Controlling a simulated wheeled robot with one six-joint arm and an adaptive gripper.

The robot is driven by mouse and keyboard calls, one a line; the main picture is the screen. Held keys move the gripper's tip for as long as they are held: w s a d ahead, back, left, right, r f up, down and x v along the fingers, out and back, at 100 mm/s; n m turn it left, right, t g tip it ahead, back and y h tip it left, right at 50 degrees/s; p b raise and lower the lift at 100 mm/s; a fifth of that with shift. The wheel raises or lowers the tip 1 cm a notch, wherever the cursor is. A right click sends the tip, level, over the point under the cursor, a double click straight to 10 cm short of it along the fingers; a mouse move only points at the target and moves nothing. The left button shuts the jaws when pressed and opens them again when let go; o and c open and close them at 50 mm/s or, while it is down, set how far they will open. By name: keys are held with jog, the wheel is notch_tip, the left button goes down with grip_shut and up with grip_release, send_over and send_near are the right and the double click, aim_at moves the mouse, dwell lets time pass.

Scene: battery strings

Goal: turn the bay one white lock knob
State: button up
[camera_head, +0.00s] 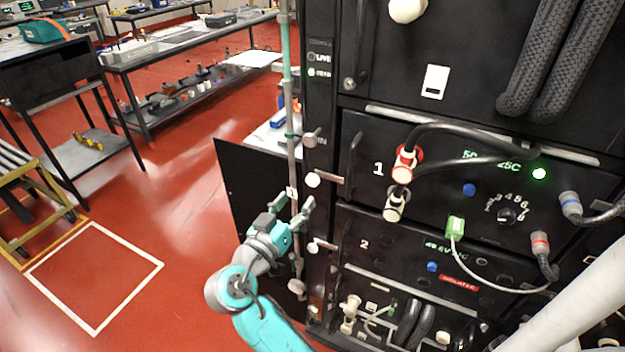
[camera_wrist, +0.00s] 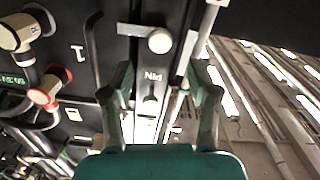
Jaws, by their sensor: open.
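The bay one white lock knob (camera_head: 313,180) is a small round white knob at the left edge of the bay marked 1, by a short metal bar. In the wrist view, which is upside down, the knob (camera_wrist: 160,41) sits above the gap between my fingertips. My gripper (camera_head: 291,204) is open and empty, just left of and below the knob in the head view. The fingers also show in the wrist view (camera_wrist: 160,82), spread apart and not touching the knob.
A vertical pipe (camera_head: 289,90) runs close beside my gripper. A second white knob (camera_head: 313,247) is at bay 2, and a paler one (camera_head: 309,139) is above. Cables and connectors (camera_head: 405,160) fill bay 1's front. Open red floor (camera_head: 180,200) lies left.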

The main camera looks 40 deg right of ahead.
aim_at(311, 182)
jog(key=x, duration=0.9)
jog(key=shift+d, duration=0.1)
grip_shut()
